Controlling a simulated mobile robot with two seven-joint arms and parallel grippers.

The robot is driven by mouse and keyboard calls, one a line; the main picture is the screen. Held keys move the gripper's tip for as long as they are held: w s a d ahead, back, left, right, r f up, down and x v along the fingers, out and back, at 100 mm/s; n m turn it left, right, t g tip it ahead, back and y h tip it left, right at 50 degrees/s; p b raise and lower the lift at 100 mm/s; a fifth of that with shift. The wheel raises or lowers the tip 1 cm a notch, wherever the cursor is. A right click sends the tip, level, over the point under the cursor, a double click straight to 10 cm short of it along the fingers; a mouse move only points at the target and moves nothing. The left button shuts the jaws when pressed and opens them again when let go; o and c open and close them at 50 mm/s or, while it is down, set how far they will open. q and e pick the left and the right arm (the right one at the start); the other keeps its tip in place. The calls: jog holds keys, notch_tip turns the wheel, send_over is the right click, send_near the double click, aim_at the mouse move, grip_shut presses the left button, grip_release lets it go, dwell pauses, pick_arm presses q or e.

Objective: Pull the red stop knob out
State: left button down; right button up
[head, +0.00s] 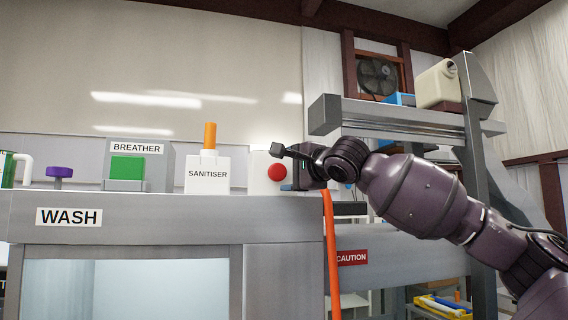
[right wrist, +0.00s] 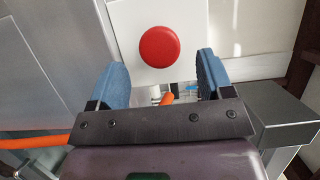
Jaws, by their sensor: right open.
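The red stop knob (head: 277,172) is a round red button on the front of a white box (head: 259,183) at the right end of the machine top. In the right wrist view the knob (right wrist: 159,47) faces me on its white plate (right wrist: 125,17). My right gripper (head: 286,168) is close to the knob, just to its right in the head view. In the right wrist view its two blue fingers are spread wide, with the knob ahead of and between their tips and clear space on each side. The fingers hold nothing. My left gripper is not in view.
On the same grey machine marked WASH (head: 69,217) stand a white SANITISER box (head: 208,175) with an orange top, a BREATHER unit (head: 127,167) with a green block, and a purple knob (head: 60,172). An orange hose (head: 331,250) hangs beside the machine. A conveyor frame (head: 390,112) stands behind my right arm.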

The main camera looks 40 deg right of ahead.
aim_at(277, 172)
jog(key=shift+w+r+p, duration=0.15)
jog(key=shift+w+p, duration=0.25)
jog(key=shift+w, duration=0.35)
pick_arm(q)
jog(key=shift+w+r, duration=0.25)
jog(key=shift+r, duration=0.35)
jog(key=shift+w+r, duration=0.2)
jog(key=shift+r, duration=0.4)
pick_arm(e)
jog(key=shift+w+d, duration=0.1)
jog(key=shift+w, duration=0.6)
